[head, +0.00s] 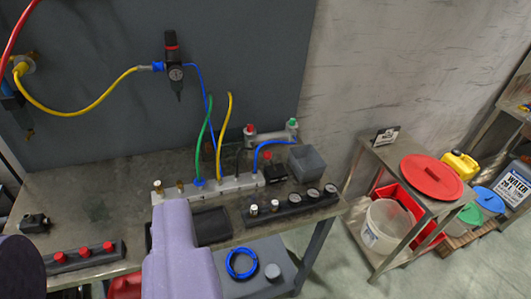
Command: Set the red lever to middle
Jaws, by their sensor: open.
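No lever shape stands out clearly. A small black unit with a red top (268,158) stands at the back of the bench; I cannot tell whether this is the red lever or how it is set. A grey fitting behind it has a red cap (249,128) at its left and a green cap (293,122) at its right.
A white manifold (235,184) with coloured hoses crosses the metal bench. A black gauge bar (290,207) lies in front, a grey open box (306,163) behind. A strip with red buttons (84,254) is at left. A side table with a red lid (431,175) stands right.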

